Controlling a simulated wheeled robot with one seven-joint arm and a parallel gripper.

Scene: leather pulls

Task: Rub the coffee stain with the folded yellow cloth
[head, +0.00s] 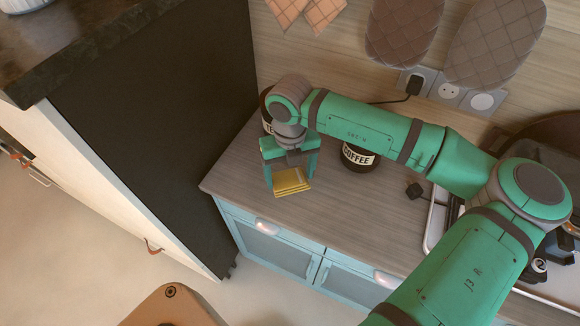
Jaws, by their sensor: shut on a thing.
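My gripper (290,186) is in the head view, over the left end of the grey wooden counter (350,215). It points down and is shut on the folded yellow cloth (291,182). The cloth is at or just above the counter top; I cannot tell whether it touches. I see no coffee stain; the cloth, gripper or arm may hide it.
A dark jar labelled COFFEE (358,158) stands right of the gripper, partly behind my arm. Another labelled jar (266,122) is behind my wrist. A tall dark cabinet side (160,110) borders the counter's left.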

